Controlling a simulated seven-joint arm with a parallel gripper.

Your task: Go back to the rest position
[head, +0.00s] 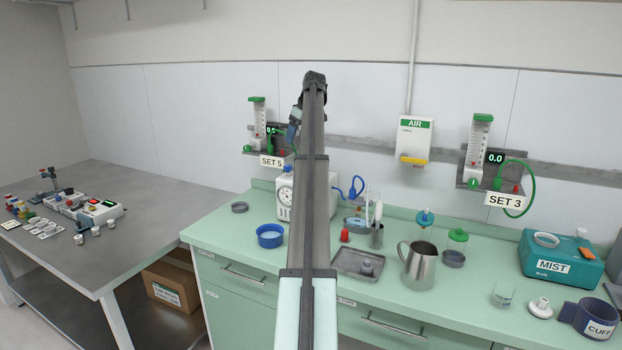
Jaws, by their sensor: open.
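My arm rises up the middle of the picture in the head view, bent at its top in front of the wall. My gripper (291,138) shows small and partly hidden at the left of the arm's upper end, near the SET 5 flowmeter (257,120). It is open, and I see nothing held in it. It is above the green counter (395,303), clear of the things standing there. The fingertips are too small to make out well.
On the counter stand a white gauge device (285,196), partly behind my arm, a blue ring dish (270,236), a metal tray (345,265), a steel jug (420,266) and a teal MIST box (562,262). A grey table (150,215) with small parts is at left.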

